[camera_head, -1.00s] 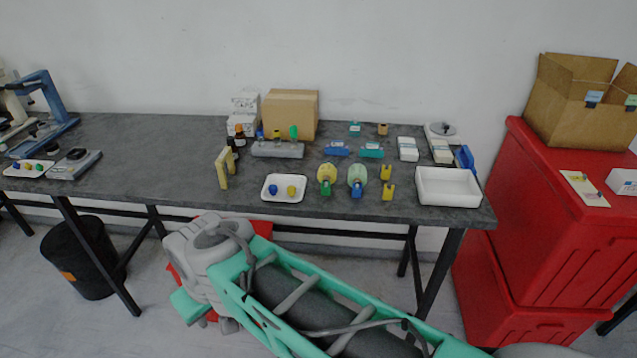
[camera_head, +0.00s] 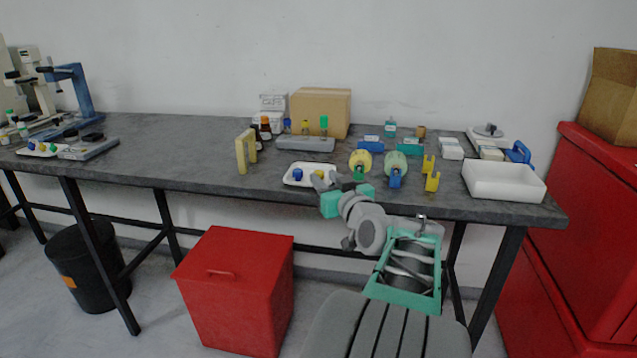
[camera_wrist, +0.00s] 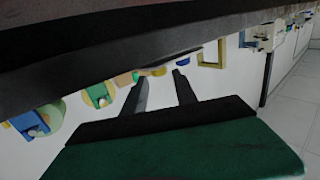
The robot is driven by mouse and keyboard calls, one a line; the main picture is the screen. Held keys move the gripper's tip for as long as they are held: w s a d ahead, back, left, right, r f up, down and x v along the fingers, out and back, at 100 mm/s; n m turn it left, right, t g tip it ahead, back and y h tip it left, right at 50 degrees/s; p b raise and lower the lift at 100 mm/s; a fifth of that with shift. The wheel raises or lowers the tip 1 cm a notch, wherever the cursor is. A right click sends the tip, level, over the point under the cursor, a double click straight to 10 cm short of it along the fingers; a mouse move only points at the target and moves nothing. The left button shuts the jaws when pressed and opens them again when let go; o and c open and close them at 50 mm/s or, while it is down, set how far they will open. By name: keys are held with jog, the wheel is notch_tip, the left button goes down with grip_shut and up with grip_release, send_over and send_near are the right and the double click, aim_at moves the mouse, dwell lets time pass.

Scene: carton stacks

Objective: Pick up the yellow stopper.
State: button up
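A white tray (camera_head: 289,182) lies near the front edge of the dark table in the head view. It holds a blue stopper (camera_head: 298,174) and, to its right, a yellow stopper (camera_head: 318,174), which is partly covered by my gripper (camera_head: 325,182). My gripper is at the tray's right front side, close to the yellow stopper; I cannot tell whether they touch. In the wrist view, the two dark fingers of my gripper (camera_wrist: 162,82) are apart with nothing clearly between them. Small blue and yellow shapes show just beyond the fingertips there.
A yellow stand (camera_head: 241,157) is left of the tray. Green-and-yellow round holders (camera_head: 360,162) and yellow blocks (camera_head: 432,181) are to the right. A grey rack (camera_head: 305,144) is behind. A white bin (camera_head: 505,192) is at the right end. A red box (camera_head: 238,290) stands below.

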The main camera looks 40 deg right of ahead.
aim_at(321, 174)
jog(key=x, duration=0.4)
jog(key=shift+w+d, duration=0.15)
jog(key=shift+w, duration=0.2)
grip_shut()
